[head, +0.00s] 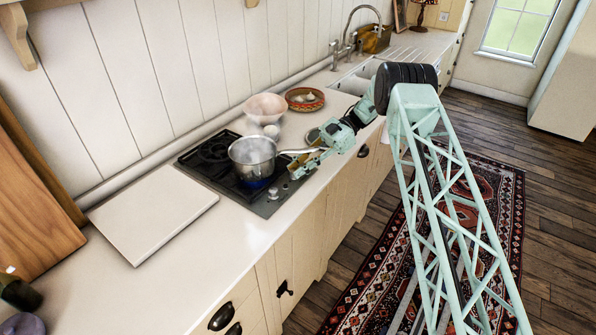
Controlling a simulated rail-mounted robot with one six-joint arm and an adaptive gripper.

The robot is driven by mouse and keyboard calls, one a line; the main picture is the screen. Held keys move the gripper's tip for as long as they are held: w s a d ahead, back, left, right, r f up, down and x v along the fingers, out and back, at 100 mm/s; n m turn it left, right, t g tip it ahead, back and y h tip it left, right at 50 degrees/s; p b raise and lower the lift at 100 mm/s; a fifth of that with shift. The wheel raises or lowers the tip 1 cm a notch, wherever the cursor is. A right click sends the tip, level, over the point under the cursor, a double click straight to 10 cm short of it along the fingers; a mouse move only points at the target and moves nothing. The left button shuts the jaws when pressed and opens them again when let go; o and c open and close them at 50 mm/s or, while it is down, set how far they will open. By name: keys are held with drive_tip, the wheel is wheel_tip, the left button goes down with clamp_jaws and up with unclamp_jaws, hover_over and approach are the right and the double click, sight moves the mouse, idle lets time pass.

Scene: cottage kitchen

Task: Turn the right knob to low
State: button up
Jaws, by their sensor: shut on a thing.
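The black gas hob (225,168) is set into the counter, with a row of small knobs along its front edge. Pale knobs (273,192) show to the left of my gripper. My gripper (297,173) is at the right end of this row, shut with its fingertips down at the right knob. The fingers hide most of that knob, so its setting cannot be read. A steaming steel saucepan (252,157) stands on a front burner, with a blue flame (255,183) under it. Its handle reaches right, close to my gripper; whether they touch is unclear.
A pink bowl (265,106), a pale round item (272,131) and a patterned dish (305,99) stand behind and right of the hob. A white board (155,215) lies to the left. The sink (358,77) is further right. The front counter is clear.

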drive_tip(key=shift+a+n+g+h+b, duration=0.1)
drive_tip(key=shift+n+g+h+b, duration=0.35)
drive_tip(key=shift+n+g, duration=0.25)
drive_tip(key=o, duration=0.9)
drive_tip(key=shift+c, duration=0.2)
drive_tip(key=shift+w, duration=0.15)
drive_tip(key=shift+v, duration=3.6)
drive_tip(key=shift+r, duration=0.1)
